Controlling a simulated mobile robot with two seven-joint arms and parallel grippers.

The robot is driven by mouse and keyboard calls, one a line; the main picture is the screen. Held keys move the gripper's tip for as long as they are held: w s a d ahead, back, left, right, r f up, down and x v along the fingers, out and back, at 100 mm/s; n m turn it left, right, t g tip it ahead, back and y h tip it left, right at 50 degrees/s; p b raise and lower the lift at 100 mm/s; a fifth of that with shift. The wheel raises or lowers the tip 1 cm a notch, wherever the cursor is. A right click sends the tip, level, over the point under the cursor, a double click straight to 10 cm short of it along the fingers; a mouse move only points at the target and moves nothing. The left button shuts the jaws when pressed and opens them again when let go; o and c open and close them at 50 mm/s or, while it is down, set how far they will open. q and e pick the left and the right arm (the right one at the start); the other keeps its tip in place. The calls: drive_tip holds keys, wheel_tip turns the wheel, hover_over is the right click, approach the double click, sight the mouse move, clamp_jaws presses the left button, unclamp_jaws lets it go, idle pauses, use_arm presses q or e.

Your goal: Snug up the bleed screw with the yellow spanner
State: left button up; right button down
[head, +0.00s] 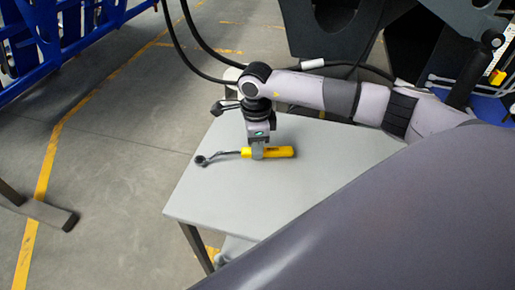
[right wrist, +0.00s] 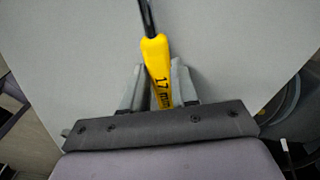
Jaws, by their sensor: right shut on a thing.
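The yellow spanner (head: 280,152) has a yellow handle and a dark metal shaft with a ring-shaped head at the left end in the head view. It is at the grey table's top; I cannot tell whether it touches the surface. My right gripper (head: 257,153) points down and is shut on the yellow handle. In the right wrist view the handle (right wrist: 157,62), marked "17 m", lies between the two fingers of the gripper (right wrist: 159,88), with the shaft pointing away. My left gripper is not in view. I cannot make out the bleed screw in either view.
The grey table (head: 200,195) is otherwise clear on top. Dark hoses (head: 190,50) hang behind it. A blue frame (head: 60,45) stands at the far left over a floor with yellow lines. Dark machine panels (head: 330,30) stand at the back.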

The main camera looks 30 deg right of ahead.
wheel_tip(320, 180, up, 20)
drive_tip(key=shift+b, duration=0.4)
drive_tip(key=c, duration=1.8)
unclamp_jaws()
clamp_jaws()
